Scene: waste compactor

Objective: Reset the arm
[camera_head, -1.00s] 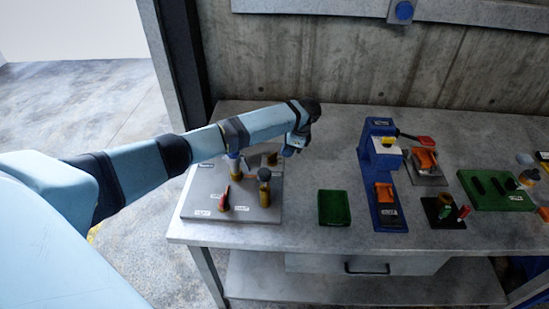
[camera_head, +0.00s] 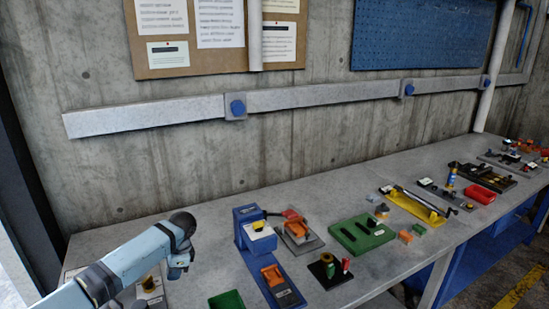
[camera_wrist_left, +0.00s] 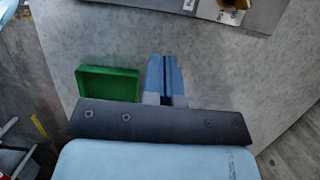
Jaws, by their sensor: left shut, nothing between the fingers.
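My left arm comes in from the lower left in the head view. Its gripper (camera_head: 177,272) hangs above the left end of the grey workbench (camera_head: 199,207), left of the blue press-like device (camera_head: 250,238). In the left wrist view the left gripper (camera_wrist_left: 165,100) shows its two fingers side by side, shut and empty, above the bare bench top. A green tray (camera_wrist_left: 108,84) lies beside the fingers on the left of that view. My right gripper shows in neither view.
A grey plate with small parts (camera_head: 150,287) lies under the left arm. A green slotted block (camera_head: 362,235), a black holder (camera_head: 328,270) and a yellow tool stand (camera_head: 413,207) stand farther right. The concrete wall (camera_head: 150,165) rises behind the bench.

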